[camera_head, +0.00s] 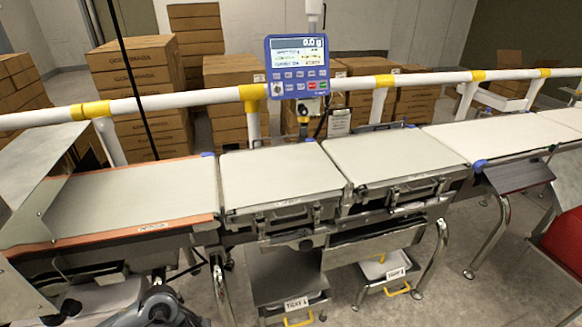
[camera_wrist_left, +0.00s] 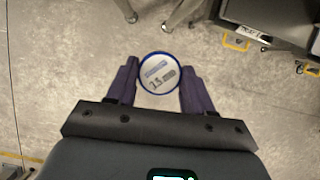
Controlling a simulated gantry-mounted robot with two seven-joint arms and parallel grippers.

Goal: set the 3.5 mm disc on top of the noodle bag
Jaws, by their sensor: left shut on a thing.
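A round white disc with a blue rim and a printed label (camera_wrist_left: 158,70) is between the fingers of my left gripper (camera_wrist_left: 160,78) in the left wrist view. The gripper is shut on its edges, with a dark finger on each side. The label is too small to read surely. Bare floor shows below the disc. In the head view part of my left arm shows at the bottom left, but its gripper and the disc are not visible there. No noodle bag shows in either view. My right gripper is out of view.
The infeed belt (camera_head: 130,195), weighing belt (camera_head: 277,172) and following belt (camera_head: 390,156) are bare. A blue display (camera_head: 297,66) reads 0.0 g. A white rail (camera_head: 200,100) runs behind. Bins with yellow handles (camera_head: 298,321) sit below.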

